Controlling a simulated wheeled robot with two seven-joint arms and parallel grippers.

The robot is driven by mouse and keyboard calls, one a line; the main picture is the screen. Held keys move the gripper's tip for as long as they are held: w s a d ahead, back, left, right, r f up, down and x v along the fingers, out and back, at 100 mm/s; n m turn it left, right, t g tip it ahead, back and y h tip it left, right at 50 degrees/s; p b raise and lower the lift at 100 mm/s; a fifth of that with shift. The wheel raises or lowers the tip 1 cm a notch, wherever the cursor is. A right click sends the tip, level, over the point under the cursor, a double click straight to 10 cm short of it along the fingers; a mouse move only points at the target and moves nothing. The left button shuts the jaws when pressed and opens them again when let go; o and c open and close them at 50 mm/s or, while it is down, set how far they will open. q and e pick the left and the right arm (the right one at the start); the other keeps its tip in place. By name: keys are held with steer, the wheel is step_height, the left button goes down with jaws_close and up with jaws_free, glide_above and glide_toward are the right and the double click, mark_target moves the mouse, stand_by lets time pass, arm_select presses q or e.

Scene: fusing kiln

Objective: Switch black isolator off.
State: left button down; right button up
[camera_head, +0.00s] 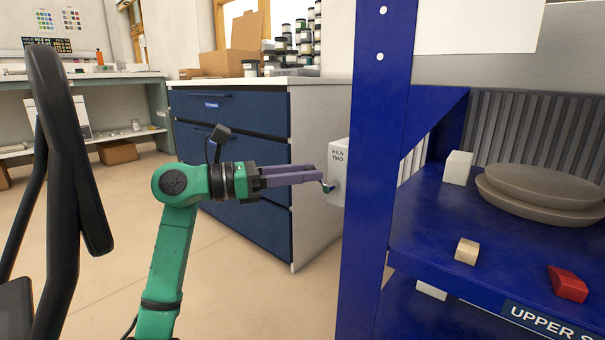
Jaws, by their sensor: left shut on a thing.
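A white isolator box (338,160) marked "KILN TWO" is fixed to the left side of the blue rack's post. A small dark handle (328,188) shows at its front left face. It is mostly hidden, and its exact colour and angle are hard to tell. My left gripper (322,176), with purple fingers, reaches in level from the left and is shut on this handle. My right gripper is not in view.
The blue rack (372,110) fills the right side. Its shelf holds grey round slabs (540,190), a white block (457,167), a wooden block (467,251) and a red block (567,283). A blue drawer cabinet (235,120) stands behind my left arm. The floor at the left is partly clear.

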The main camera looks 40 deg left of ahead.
arm_select(q)
steer(key=shift+d+r+m+g+y+p, duration=0.25)
steer(key=shift+r+m+g+y+p, duration=0.2)
steer(key=shift+m, duration=0.35)
steer(key=shift+d+m+g, duration=0.15)
steer(key=shift+m+g, duration=0.1)
steer(key=shift+m, duration=0.15)
steer(key=c, duration=0.5)
jaws_free()
